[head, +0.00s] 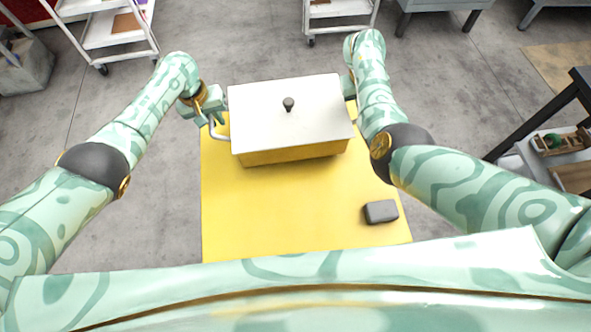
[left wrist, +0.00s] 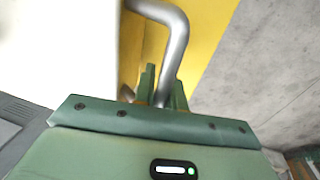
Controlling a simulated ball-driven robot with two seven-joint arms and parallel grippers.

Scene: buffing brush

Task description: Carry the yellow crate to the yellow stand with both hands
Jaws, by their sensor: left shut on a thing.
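In the left wrist view the green fingers (left wrist: 160,88) close around the handle (left wrist: 176,42). My right gripper (head: 349,86) is at the crate's right side, mostly hidden by my forearm.
A small dark grey block (head: 381,211) lies on the yellow top at its near right. A dark-legged bench (head: 578,85) with a tray stands to the right. White carts (head: 110,28) stand at the back. Grey floor (head: 255,45) is open behind and left of the yellow top.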

